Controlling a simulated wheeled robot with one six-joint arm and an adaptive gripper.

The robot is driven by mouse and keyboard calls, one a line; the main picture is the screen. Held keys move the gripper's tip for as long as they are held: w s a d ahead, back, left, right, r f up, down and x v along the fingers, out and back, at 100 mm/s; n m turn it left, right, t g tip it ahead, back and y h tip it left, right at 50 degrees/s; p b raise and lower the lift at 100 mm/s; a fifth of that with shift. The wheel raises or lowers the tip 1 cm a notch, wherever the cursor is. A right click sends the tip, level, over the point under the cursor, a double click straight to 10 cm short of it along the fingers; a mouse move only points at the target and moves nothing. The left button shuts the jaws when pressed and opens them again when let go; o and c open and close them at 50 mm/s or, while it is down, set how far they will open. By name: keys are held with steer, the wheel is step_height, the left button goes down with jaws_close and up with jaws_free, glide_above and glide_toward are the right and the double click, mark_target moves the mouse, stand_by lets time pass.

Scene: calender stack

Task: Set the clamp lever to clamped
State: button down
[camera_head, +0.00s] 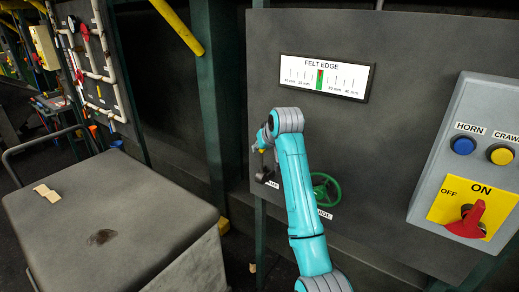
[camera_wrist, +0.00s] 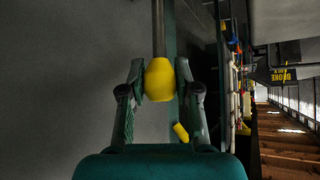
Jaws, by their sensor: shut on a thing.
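The clamp lever is a grey rod (camera_wrist: 158,30) with a yellow knob (camera_wrist: 159,72) at its end, seen in the wrist view. My gripper (camera_wrist: 159,84) is shut on the knob, with a finger on each side of it. In the head view my gripper (camera_head: 262,142) is at the dark panel, left of my teal arm. The dark lever mount (camera_head: 264,176) shows below it, beside a small, partly hidden label. My arm and gripper hide most of the lever there, so I cannot tell its setting.
A green handwheel (camera_head: 326,189) sits just right of my arm. A felt edge gauge (camera_head: 326,77) is above. A grey control box (camera_head: 440,150) with buttons and a red switch (camera_head: 467,221) stands at right. A grey cart (camera_head: 140,220) fills the lower left.

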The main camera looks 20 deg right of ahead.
steer(key=shift+d, duration=0.1)
stand_by(0.3)
steer(key=c, duration=0.8)
jaws_free()
steer(key=shift+w, duration=0.1)
steer(key=v, duration=1.2)
